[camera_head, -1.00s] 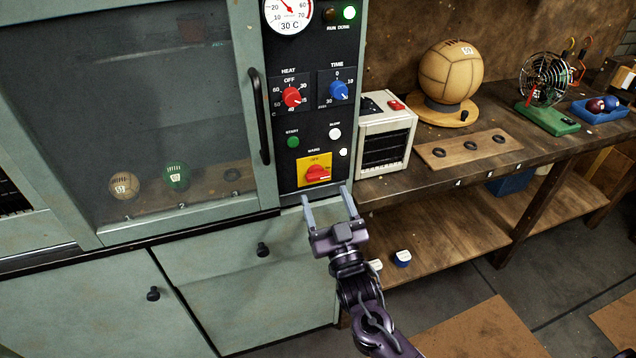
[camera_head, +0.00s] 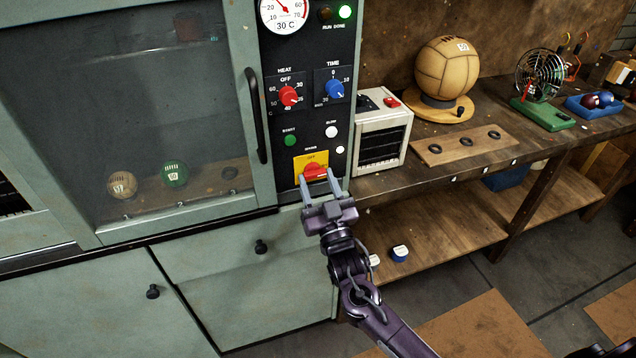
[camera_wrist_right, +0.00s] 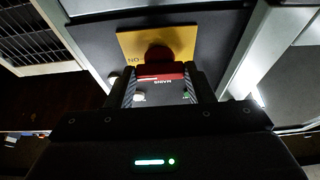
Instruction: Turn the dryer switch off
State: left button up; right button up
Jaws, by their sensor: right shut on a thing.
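The dryer's mains switch is a red rotary knob (camera_head: 314,171) on a yellow plate (camera_head: 303,160), low on the black control panel. My right gripper (camera_head: 319,185) reaches it from below, with its fingers at both sides of the knob's handle. In the right wrist view the red knob (camera_wrist_right: 160,70) sits between the tips of the right gripper (camera_wrist_right: 160,80), which is shut on it. The fingers partly hide the knob and plate. My left gripper is not in view.
Above the switch are a red heat knob (camera_head: 289,96), a blue time knob (camera_head: 335,89) and several push buttons. The dryer door handle (camera_head: 256,115) stands out to the left. A white heater box (camera_head: 383,132) is close on the right. A bench (camera_head: 420,180) extends right.

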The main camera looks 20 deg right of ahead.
jog(key=shift+n+y, duration=0.4)
jog(key=shift+n, duration=0.2)
jog(key=n+y+p, duration=0.1)
jog(key=n, duration=0.1)
jog(key=n+y, duration=0.1)
jog(key=n, duration=0.2)
jog(key=shift+d+r+n+g+y+p, duration=0.1)
jog(key=shift+d+n+g+y+p, duration=0.1)
jog(key=shift+n+g+y+p, duration=0.15)
jog(key=n+g+y+p, duration=0.1)
jog(key=n, duration=0.2)
jog(key=n+g+y+p, duration=0.1)
jog(key=n, duration=0.2)
jog(key=shift+d+r+y, duration=0.15)
jog(key=shift+y, duration=0.1)
jog(key=n+g+p, duration=0.1)
jog(key=n, duration=0.2)
jog(key=n+g+y+p, duration=0.1)
jog(key=n, duration=0.2)
jog(key=shift+d+r, duration=0.1)
jog(key=shift+r, duration=0.1)
jog(key=shift+n+g+p, duration=0.65)
jog(key=shift+n+p, duration=0.15)
jog(key=shift+n, duration=0.85)
jog(key=shift+h, duration=0.3)
jog(key=o, duration=1)
jog(key=shift+c, duration=0.2)
